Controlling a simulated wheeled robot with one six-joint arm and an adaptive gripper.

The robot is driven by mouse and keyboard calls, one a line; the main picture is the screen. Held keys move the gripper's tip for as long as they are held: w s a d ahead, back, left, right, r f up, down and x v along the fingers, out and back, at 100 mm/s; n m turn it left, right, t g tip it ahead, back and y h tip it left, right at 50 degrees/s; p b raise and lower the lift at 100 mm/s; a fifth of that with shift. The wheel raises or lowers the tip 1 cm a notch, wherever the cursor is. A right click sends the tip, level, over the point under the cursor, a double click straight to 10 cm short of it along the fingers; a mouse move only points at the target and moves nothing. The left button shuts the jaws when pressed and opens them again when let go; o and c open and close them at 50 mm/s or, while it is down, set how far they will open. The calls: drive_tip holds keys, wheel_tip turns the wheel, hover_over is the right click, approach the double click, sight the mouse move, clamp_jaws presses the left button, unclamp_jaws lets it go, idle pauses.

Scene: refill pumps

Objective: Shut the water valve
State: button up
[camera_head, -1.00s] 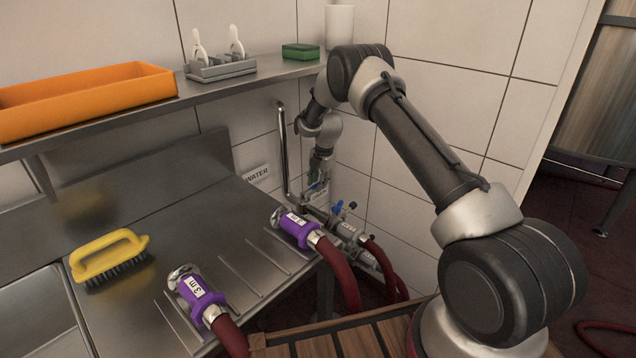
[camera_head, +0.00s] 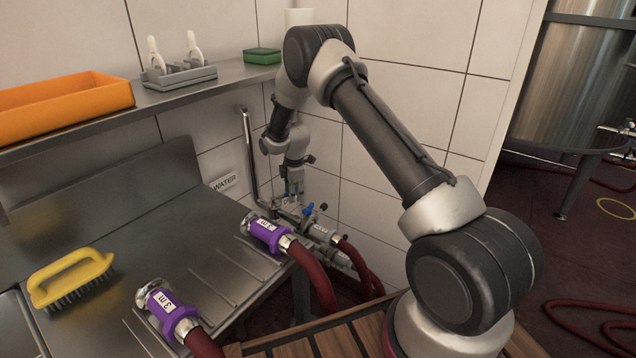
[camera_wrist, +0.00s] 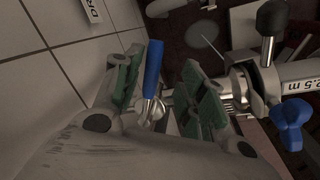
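A blue lever (camera_wrist: 152,68) stands upright between the two green-padded fingers of my gripper (camera_wrist: 165,88) in the wrist view. The fingers are apart, with a visible gap on the lever's right; I cannot tell if the left finger touches it. In the head view my gripper (camera_head: 293,190) points down at the pipework below the WATER sign (camera_head: 224,181), beside the upright metal pipe (camera_head: 249,160). A second blue handle (camera_wrist: 291,124) sits on the 2.5 m hose coupling (camera_wrist: 298,85), right of the fingers. The valve body is largely hidden by my gripper.
Two purple hose couplings, one near (camera_head: 168,308) and one farther (camera_head: 266,233), lie on the steel counter (camera_head: 190,225) with red hoses. A yellow brush (camera_head: 70,278) is at left. The shelf (camera_head: 185,98) above holds an orange tray (camera_head: 65,106) and green sponge (camera_head: 262,56).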

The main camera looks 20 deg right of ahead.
drive_tip(key=s+m, duration=0.1)
drive_tip(key=m, duration=0.1)
drive_tip(key=s+a+m+h, duration=0.1)
drive_tip(key=s+m, duration=0.1)
drive_tip(key=m, duration=0.1)
drive_tip(key=s+a+m, duration=0.1)
drive_tip(key=s+m, duration=0.1)
drive_tip(key=m, duration=0.1)
drive_tip(key=shift+a+g, duration=0.2)
drive_tip(key=shift+g, duration=0.1)
drive_tip(key=m, duration=0.1)
drive_tip(key=s+a+m, duration=0.1)
drive_tip(key=shift+a+m+h, duration=0.25)
drive_tip(key=shift+m+h, duration=0.15)
drive_tip(key=w+v, duration=0.1)
drive_tip(key=v, duration=0.7)
drive_tip(key=s+d+r+m+g, duration=0.1)
drive_tip(key=s+d+r, duration=0.2)
drive_tip(key=s, duration=0.4)
drive_tip(key=s+d+r+m+g, duration=0.1)
drive_tip(key=s+d+r+g, duration=0.1)
drive_tip(key=s+r, duration=0.4)
drive_tip(key=s+d, duration=0.1)
drive_tip(key=s, duration=0.1)
drive_tip(key=shift+s+d, duration=0.25)
drive_tip(key=shift+s, duration=0.1)
